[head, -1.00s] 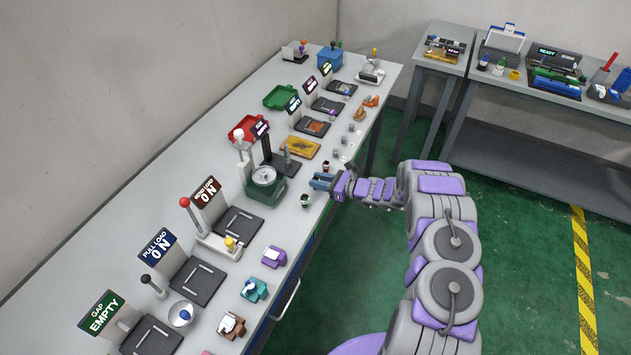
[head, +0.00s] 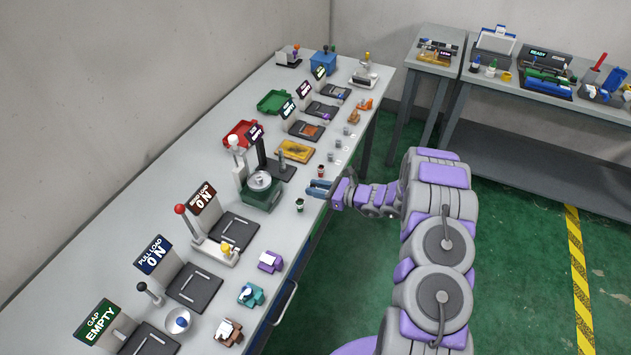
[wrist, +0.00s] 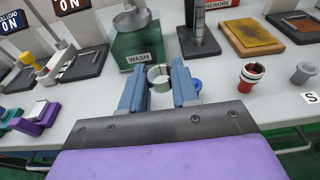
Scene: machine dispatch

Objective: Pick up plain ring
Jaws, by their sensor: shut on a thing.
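My gripper (wrist: 158,87) has its two blue fingers on either side of a pale, greenish-grey ring (wrist: 158,77), shut on it. The ring's open top faces up, and its lower part is partly hidden. In the head view my gripper (head: 319,188) is over the bench's near edge, in front of the green WASH machine (head: 261,196).
A red jar with a white rim (wrist: 252,72) and a grey piece (wrist: 305,73) stand right of my gripper. The WASH machine (wrist: 139,47) is just behind. Green floor is open on the near side.

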